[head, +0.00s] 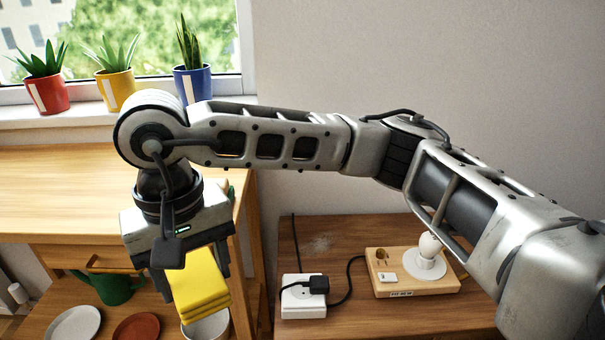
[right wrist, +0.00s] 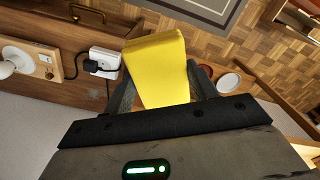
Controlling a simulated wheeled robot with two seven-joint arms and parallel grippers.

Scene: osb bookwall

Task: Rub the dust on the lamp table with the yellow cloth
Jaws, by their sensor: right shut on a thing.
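My right gripper (head: 192,268) points down and is shut on the folded yellow cloth (head: 203,295). In the right wrist view the yellow cloth (right wrist: 158,65) sits between the fingers of the right gripper (right wrist: 160,88). The lamp table (head: 300,228) is brown wood at the lower right, and the cloth is held left of it, apart from it. A faint pale patch of dust (head: 320,243) shows on the table top near its back. My left gripper is out of view.
On the lamp table stand a wooden lamp base (head: 413,287) with a white bulb (head: 429,247) and a white socket box (head: 301,300) with a black plug and cable. Left are a bench (head: 60,185), a green watering can (head: 115,287) and plates. Potted plants (head: 192,85) line the sill.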

